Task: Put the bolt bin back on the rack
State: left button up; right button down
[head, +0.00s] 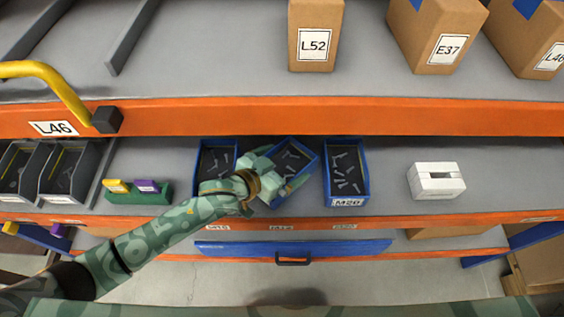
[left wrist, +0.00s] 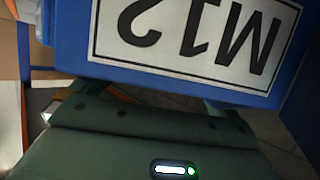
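A blue bolt bin (head: 296,158) with dark bolts in it is turned askew between two other blue bins in the head view. My left gripper (head: 268,186) is at its near side and appears shut on it. The fingertips are mostly hidden. In the left wrist view the blue bin front (left wrist: 180,75) fills the top, with an upside-down M12 label, close to my gripper's palm. Floor tiles show below it. The rack's middle shelf (head: 390,170) is grey with an orange front edge. My right gripper is not in view.
A blue bin (head: 215,157) stands to the left, partly behind my arm, and the M20 bin (head: 346,175) to the right. A white box (head: 436,181) and a green holder (head: 137,191) share the shelf. The orange upper beam (head: 300,116) runs above. Free shelf lies right of M20.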

pick_arm(q)
jog(key=shift+r, duration=0.15)
jog(key=shift+s+a+r, duration=0.2)
jog(key=shift+s+a, duration=0.05)
jog(key=p+v, duration=0.4)
jog(key=v, duration=0.7)
jog(key=shift+s+a+f, duration=0.1)
jog(key=shift+a, duration=0.05)
